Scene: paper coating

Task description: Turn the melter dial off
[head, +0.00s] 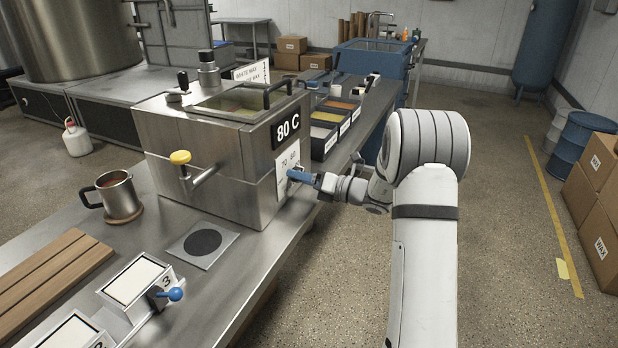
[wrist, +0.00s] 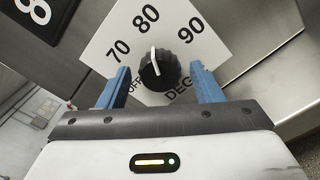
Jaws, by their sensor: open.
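The melter (head: 205,150) is a steel box on the bench with a black "80 C" display (head: 286,130). Its dial (wrist: 157,72) is a black ribbed knob on a white plate (wrist: 213,60) marked OFF, 70, 80, 90 and DEG. The white pointer points toward 80. My gripper (wrist: 162,74) is open, with one blue finger on each side of the dial; contact with the knob cannot be told. In the head view my gripper (head: 300,178) is at the melter's right face, and the knob is hidden there.
A yellow-knobbed spout (head: 181,158) sticks out of the melter's front. A steel mug (head: 117,193), a flat plate with a black disc (head: 203,243) and a blue-handled unit (head: 138,290) stand on the bench. Wax bins (head: 338,117) lie behind the melter.

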